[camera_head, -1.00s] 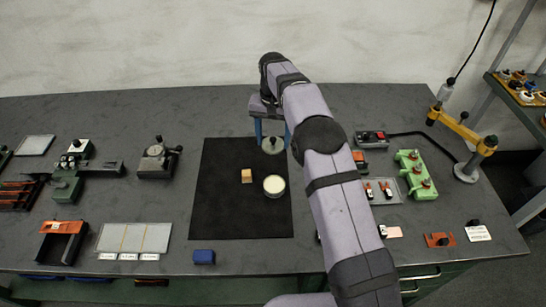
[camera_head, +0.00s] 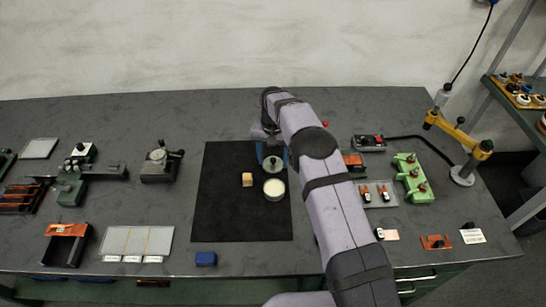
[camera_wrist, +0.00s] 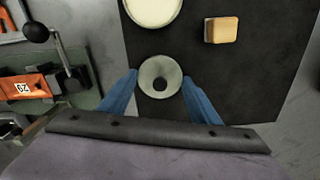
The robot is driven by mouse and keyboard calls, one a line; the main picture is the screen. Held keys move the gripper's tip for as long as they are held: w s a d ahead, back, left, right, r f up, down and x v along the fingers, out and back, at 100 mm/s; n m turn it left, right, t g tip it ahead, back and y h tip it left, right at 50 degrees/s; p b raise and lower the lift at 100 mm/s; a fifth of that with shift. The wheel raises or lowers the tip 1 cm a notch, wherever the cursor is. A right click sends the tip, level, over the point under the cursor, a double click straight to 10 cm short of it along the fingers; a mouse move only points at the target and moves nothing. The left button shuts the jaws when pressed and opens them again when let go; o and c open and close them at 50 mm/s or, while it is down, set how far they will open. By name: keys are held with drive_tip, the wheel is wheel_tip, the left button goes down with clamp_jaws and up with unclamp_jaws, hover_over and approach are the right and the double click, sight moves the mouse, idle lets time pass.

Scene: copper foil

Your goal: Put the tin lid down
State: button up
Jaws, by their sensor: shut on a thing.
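The tin lid (camera_head: 272,164) is a round grey metal disc with a dark knob in its middle. My gripper (camera_head: 273,160) is shut on it, with a blue finger at each side. In the wrist view the lid (camera_wrist: 146,84) sits between the fingertips of my gripper (camera_wrist: 160,78). The lid is over the black mat (camera_head: 222,215); whether it touches the mat I cannot tell. The open round tin (camera_head: 274,189), with pale contents, stands on the mat just in front of the lid. It shows at the top edge in the wrist view (camera_wrist: 152,10).
A tan block (camera_head: 247,180) lies on the mat left of the tin, also in the wrist view (camera_wrist: 222,30). A blue block (camera_head: 205,258) lies in front of the mat. Fixtures (camera_head: 160,165) stand left; a green holder (camera_head: 413,178) stands right. The mat's left part is clear.

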sight(273, 159)
drive_tip(key=shift+f, duration=0.15)
drive_tip(key=o, duration=1)
wheel_tip(273, 159, up, 12)
drive_tip(key=b, duration=0.3)
drive_tip(key=shift+r, duration=0.2)
